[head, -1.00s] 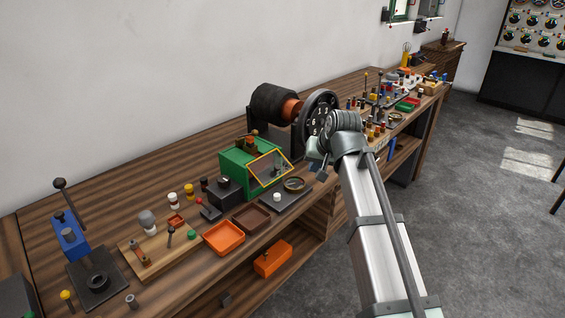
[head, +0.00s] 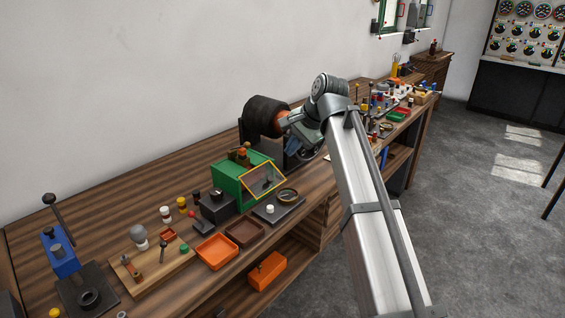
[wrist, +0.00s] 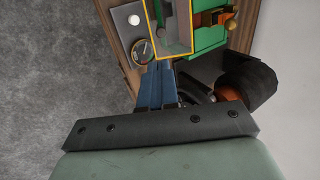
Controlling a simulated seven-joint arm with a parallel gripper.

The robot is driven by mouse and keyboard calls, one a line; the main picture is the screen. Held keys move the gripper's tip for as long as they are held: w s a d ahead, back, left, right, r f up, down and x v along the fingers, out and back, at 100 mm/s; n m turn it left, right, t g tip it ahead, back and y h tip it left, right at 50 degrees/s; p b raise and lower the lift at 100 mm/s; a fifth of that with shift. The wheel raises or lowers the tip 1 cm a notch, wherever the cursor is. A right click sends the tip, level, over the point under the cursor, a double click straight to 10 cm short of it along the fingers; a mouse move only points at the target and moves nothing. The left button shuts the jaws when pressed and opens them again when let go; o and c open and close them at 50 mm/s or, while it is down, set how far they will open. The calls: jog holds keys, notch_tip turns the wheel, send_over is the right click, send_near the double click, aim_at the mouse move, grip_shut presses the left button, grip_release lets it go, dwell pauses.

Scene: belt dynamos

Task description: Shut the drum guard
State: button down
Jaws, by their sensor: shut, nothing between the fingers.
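The drum guard appears to be the yellow-framed clear panel (head: 264,180) on the green housing (head: 228,177). It stands tilted out from the housing's front, open. In the wrist view the panel (wrist: 176,50) is at top centre, against the green housing (wrist: 208,38). My gripper (head: 290,151) is shut and empty, just behind and right of the housing in the head view. In the wrist view its blue fingers (wrist: 156,70) point up toward the panel's lower edge; I cannot tell whether they touch it. The black drum (head: 264,114) with its orange end is behind my gripper.
A round gauge (head: 288,195) and white knob (head: 270,209) sit on a dark plate before the housing. A black block (head: 216,206), brown tray (head: 245,234) and orange tray (head: 216,252) stand left. Several small parts crowd the bench's right end. The back left bench is clear.

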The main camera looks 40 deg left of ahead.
send_over(271, 187)
jog(key=d, duration=0.2)
notch_tip(271, 187, down, 12)
jog(key=shift+a+r, duration=0.15)
dwell(0.3)
jog(key=f+y, duration=0.3)
jog(key=shift+d+f, duration=0.1)
jog(key=shift+d, duration=0.2)
jog(key=shift+a+f+y, duration=0.2)
jog(key=shift+f+y, duration=0.5)
jog(key=shift+y, duration=0.3)
jog(key=shift+a+f+y, duration=0.25)
jog(key=shift+f+y, duration=0.25)
jog(key=shift+y, duration=0.2)
jog(key=shift+a+f+y, duration=0.25)
jog(key=shift+f+y, duration=0.2)
jog(key=shift+y, duration=0.25)
jog(key=shift+a+f, duration=1.15)
jog(key=shift+f, duration=0.25)
jog(key=shift+a, duration=0.1)
